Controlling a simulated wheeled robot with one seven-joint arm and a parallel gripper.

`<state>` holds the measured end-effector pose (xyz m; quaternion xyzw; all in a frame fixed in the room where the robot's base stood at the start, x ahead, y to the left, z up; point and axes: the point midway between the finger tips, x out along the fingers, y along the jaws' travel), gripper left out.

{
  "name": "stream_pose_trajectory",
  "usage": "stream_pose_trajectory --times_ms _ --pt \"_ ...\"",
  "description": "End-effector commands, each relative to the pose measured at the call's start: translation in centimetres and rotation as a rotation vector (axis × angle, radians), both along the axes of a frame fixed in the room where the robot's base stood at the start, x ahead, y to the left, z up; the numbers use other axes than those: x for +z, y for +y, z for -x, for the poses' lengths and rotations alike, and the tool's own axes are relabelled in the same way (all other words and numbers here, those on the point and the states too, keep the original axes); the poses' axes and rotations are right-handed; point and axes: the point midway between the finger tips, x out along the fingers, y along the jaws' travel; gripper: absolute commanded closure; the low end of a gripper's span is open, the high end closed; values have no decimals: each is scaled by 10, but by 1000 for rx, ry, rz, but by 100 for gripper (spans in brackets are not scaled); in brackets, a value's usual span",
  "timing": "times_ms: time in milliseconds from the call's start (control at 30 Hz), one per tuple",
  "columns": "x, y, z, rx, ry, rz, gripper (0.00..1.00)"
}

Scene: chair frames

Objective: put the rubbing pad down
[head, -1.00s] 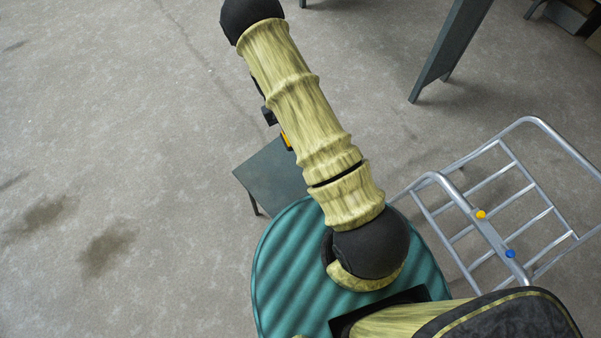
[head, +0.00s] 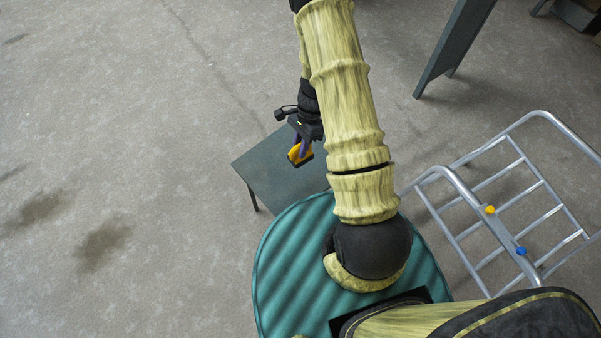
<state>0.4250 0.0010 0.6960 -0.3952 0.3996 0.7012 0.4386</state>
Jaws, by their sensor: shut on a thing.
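The rubbing pad (head: 300,154) is a small yellow block with a dark underside. My gripper (head: 303,140) is shut on it, and bluish-purple parts show just above the yellow. My arm hides the table's right side and part of the gripper.
A silver tubular metal frame (head: 448,170) with a yellow and a blue knob stands at the right. A dark panel-like stand (head: 455,45) is at the upper right. The bare floor (head: 130,110) at the left is clear, with dark stains.

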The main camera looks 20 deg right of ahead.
Motion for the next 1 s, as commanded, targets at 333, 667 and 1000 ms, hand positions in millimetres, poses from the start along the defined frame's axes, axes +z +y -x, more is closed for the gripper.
stream_pose_trajectory --times_ms 333,667,1000 --pt "-10 -1 0 5 0 0 100" --pt "-61 -1 -1 6 -1 -1 100" --pt "-64 -1 0 7 -1 0 100"
